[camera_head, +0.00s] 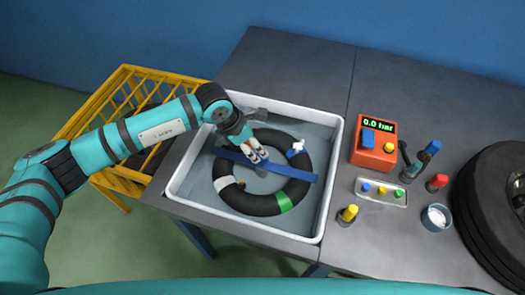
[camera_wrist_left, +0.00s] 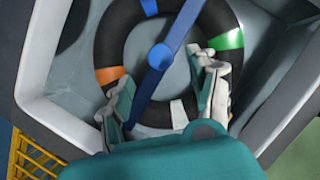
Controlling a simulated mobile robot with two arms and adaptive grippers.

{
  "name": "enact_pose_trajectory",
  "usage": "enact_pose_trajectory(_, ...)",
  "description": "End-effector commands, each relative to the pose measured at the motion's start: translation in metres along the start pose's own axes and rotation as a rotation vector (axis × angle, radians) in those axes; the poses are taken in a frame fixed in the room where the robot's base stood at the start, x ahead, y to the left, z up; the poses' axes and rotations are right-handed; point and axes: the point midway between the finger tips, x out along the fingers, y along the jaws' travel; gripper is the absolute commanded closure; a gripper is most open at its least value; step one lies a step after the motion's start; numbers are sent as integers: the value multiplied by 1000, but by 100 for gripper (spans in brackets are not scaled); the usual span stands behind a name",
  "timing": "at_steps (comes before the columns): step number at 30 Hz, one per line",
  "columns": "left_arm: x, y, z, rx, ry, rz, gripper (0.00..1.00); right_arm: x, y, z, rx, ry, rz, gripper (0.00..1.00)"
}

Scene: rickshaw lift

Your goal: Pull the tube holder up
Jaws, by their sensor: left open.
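The tube holder is a blue bar (camera_head: 293,175) lying across the black inner tube (camera_head: 306,160) in the white water tub (camera_head: 333,170). In the left wrist view the bar (camera_wrist_left: 181,28) has a round blue knob (camera_wrist_left: 160,57) at its middle. The tube (camera_wrist_left: 107,38) has orange, green, white and blue bands. My left gripper (camera_head: 258,156) is over the bar's middle. In the wrist view its open fingers (camera_wrist_left: 165,88) stand on either side of the bar; I cannot tell whether they touch it. My right gripper is not in view.
The tub sits in a grey bench (camera_head: 285,62). To its right are an orange gauge box (camera_head: 370,156) reading 0.0 bar, a small tray (camera_head: 381,191), a yellow-capped bottle (camera_head: 347,215), a cup (camera_head: 436,217) and a tyre (camera_head: 485,225). A yellow rack (camera_head: 120,85) stands left.

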Motion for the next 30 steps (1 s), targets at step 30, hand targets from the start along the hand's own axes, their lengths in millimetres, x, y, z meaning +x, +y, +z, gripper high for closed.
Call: enact_pose_trajectory(30,79,0,0,-1,-2,-1,65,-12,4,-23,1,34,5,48)
